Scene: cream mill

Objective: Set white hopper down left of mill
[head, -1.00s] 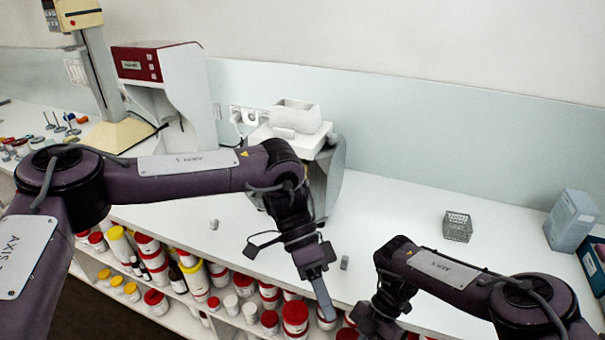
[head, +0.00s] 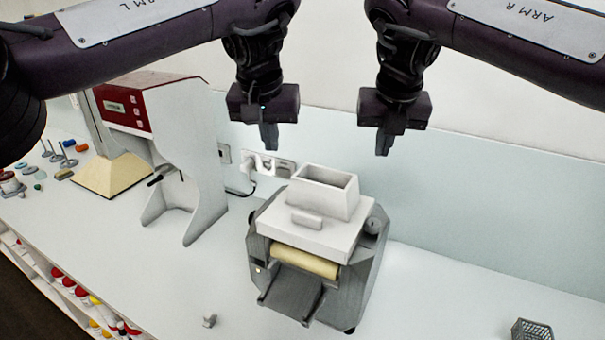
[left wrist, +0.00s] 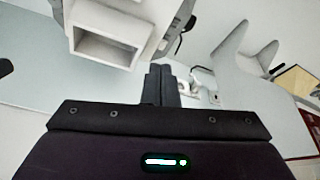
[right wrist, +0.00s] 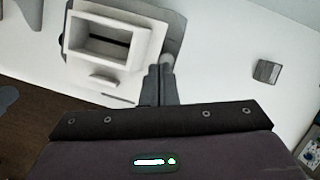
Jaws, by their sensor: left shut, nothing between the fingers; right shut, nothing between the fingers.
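The white hopper (head: 325,190) sits on top of the grey mill (head: 367,262), its rectangular opening facing up. The mill stands on the white counter with a cream roller and a grey front chute. My left gripper (head: 269,138) is shut and empty, above and to the left of the hopper. My right gripper (head: 384,142) is shut and empty, above and to the right of it. Neither touches the hopper. The hopper also shows in the left wrist view (left wrist: 104,38) and the right wrist view (right wrist: 104,40).
A red and white machine (head: 172,125) stands to the left of the mill. The white counter (head: 165,275) is mostly clear between them, with a small grey object (head: 209,321) near the front. A wire basket (head: 532,331) stands at lower right. Wall sockets (head: 262,163) are behind.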

